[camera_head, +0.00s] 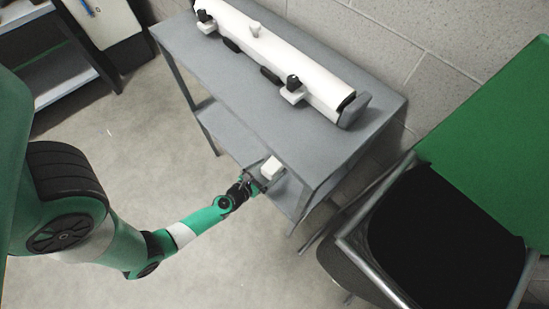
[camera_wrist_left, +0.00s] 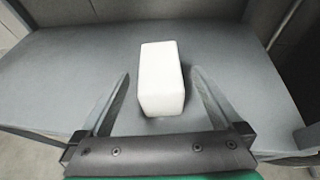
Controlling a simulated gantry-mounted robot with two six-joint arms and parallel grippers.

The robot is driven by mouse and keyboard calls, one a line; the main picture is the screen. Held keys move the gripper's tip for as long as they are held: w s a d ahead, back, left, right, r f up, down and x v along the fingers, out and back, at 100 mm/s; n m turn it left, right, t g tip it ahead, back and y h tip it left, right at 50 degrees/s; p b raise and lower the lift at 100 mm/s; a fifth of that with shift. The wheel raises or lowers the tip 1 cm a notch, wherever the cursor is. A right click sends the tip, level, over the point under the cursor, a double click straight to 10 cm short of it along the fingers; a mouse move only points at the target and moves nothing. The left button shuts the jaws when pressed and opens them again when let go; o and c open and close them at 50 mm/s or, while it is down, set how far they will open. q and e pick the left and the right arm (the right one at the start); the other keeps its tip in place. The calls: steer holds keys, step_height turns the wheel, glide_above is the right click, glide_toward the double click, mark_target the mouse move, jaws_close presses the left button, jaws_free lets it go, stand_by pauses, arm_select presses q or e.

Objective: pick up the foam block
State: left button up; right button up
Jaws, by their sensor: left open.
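The foam block (camera_wrist_left: 162,78) is a white rectangular block. In the left wrist view it stands on a grey shelf surface (camera_wrist_left: 60,70), between and just ahead of the two fingers. My left gripper (camera_wrist_left: 160,105) is open, with one finger on each side of the block and gaps showing on both sides. In the head view the block (camera_head: 271,168) shows at the tip of my left gripper (camera_head: 262,179), by the front edge of the grey table's lower shelf. My right gripper is not in view.
The grey table (camera_head: 190,45) stands against a block wall, its top above the lower shelf. A long white cylindrical device (camera_head: 290,65) lies on top. A green panel and black bin (camera_head: 450,240) stand at right. Open floor (camera_head: 240,260) lies in front.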

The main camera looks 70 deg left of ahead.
mark_target(276, 162)
arm_select(q)
steer(key=b+x, duration=0.1)
steer(key=x, duration=0.4)
steer(key=shift+w+a, duration=0.1)
steer(key=shift+w, duration=0.15)
steer(key=shift+s, duration=0.1)
steer(key=shift+c, duration=0.7)
steer(key=shift+r, duration=0.1)
steer(key=c, duration=1.2)
